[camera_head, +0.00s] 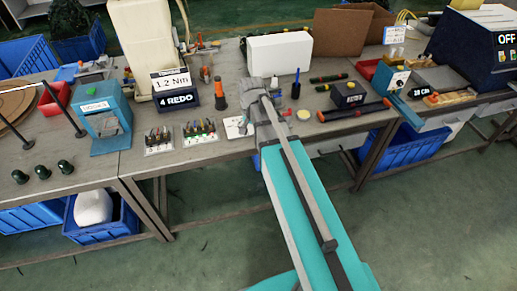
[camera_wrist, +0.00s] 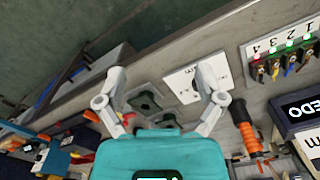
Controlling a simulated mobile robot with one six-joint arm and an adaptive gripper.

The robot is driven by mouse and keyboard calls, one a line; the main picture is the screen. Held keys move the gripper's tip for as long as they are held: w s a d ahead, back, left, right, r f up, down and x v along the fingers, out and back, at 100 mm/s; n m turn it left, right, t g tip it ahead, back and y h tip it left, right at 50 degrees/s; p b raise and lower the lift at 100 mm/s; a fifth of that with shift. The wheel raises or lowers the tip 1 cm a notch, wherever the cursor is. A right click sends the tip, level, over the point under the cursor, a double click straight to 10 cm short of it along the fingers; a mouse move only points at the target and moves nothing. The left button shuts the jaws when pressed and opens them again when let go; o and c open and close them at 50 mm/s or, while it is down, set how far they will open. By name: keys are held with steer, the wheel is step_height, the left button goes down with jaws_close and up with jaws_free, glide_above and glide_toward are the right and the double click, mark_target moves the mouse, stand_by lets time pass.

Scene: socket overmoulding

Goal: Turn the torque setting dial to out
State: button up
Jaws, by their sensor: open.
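I cannot pick out the torque setting dial for certain in either view. A white sign (camera_head: 169,80) reading "1.2 Nm" stands above a dark box (camera_head: 180,98) marked "4 REDO", left of my arm in the head view. The dark box also shows at the right edge of the wrist view (camera_wrist: 301,108). My gripper (camera_wrist: 162,76) is open, with its two grey fingers spread wide and nothing held. Past the fingers lie a white square plate (camera_wrist: 190,82) and a grey plate with dark round parts (camera_wrist: 148,101). In the head view my arm hides part of the bench.
An orange-and-black tool (camera_head: 220,94) stands left of my arm. A row of coloured wires (camera_head: 200,131) with lights sits near the front edge.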

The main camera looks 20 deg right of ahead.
steer(key=s+n, duration=0.4)
steer(key=s, duration=0.4)
steer(key=shift+s+n, duration=0.3)
steer(key=shift+n, duration=0.1)
steer(key=shift+s+n, duration=0.5)
steer(key=shift+s, duration=0.5)
